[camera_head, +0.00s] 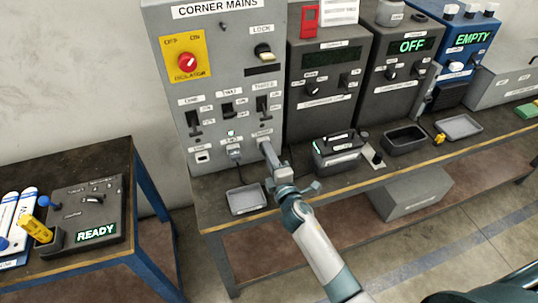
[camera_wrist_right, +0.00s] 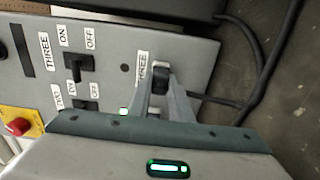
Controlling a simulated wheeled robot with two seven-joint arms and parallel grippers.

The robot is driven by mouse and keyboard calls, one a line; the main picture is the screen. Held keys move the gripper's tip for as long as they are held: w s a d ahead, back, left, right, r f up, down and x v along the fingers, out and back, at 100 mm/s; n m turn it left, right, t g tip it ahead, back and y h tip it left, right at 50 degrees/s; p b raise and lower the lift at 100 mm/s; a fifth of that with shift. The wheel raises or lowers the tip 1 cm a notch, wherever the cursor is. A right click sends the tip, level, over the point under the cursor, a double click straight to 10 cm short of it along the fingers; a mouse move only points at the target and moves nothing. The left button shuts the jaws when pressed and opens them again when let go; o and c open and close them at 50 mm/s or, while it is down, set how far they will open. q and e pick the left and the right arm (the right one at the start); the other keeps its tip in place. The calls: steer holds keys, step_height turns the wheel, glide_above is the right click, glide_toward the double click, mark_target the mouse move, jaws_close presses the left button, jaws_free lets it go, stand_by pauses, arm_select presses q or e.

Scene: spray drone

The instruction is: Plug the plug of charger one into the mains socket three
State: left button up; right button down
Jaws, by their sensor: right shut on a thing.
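The grey corner mains panel (camera_head: 225,60) stands at the back, with a row of sockets low on its face. My right gripper (camera_head: 266,148) is at the rightmost socket position, at the panel face. In the right wrist view, my right gripper (camera_wrist_right: 161,92) is shut on a black plug (camera_wrist_right: 161,76), beside the label THREE (camera_wrist_right: 142,68). The plug is against or very near the panel; I cannot tell how far in it sits. The socket is hidden behind plug and fingers. A dark plug with a cord (camera_head: 234,153) is at the middle socket. My left gripper is not in view.
Switch three (camera_wrist_right: 78,68) is beside the plug. A grey tray (camera_head: 247,199) lies on the bench below. Dark consoles (camera_head: 325,75) stand to the right, with a black box (camera_head: 338,150) in front. Dark cables (camera_wrist_right: 262,70) run beside the panel.

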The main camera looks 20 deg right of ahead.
steer(key=shift+w, duration=0.25)
steer(key=c, duration=1.5)
jaws_free()
steer(key=shift+c, duration=0.2)
steer(key=shift+s, duration=0.15)
steer(key=s+b, duration=0.3)
steer(key=s, duration=1.4)
steer(key=shift+d+b, duration=0.3)
steer(key=shift+b, duration=0.1)
